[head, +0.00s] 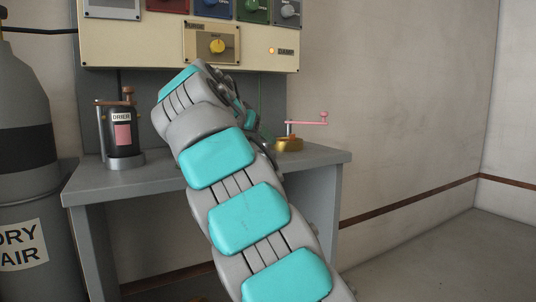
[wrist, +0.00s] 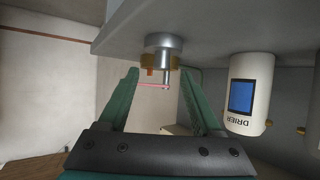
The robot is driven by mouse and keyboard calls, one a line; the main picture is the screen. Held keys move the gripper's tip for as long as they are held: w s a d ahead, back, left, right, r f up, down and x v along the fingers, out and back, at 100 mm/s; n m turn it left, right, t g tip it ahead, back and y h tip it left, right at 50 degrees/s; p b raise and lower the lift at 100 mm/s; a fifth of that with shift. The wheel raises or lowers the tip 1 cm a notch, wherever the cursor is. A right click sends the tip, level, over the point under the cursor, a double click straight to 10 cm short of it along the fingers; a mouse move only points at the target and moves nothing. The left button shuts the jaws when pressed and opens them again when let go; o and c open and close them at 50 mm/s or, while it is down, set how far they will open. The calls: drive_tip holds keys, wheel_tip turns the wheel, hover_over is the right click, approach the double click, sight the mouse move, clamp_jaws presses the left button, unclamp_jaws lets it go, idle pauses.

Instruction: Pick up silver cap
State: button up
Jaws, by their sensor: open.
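A silver, stepped cylindrical piece, seemingly the silver cap (wrist: 163,42), stands on the grey tabletop, which is at the top of the upside-down wrist view. My gripper (wrist: 160,74) is open, with its two green fingers spread to either side of the piece's line and nothing held. The depth between the fingertips and the silver piece is hard to judge. In the head view my arm hides the silver piece and most of the gripper.
A brass base (head: 289,145) with a pink-handled crank (head: 308,123) stands on the right of the bench (head: 322,157). A control panel (head: 140,49) overhangs the bench.

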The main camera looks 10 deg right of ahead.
sight(264, 143)
drive_tip(key=x, duration=0.5)
drive_tip(key=shift+w+f, duration=0.15)
drive_tip(key=shift+w, duration=0.05)
clamp_jaws()
idle(0.3)
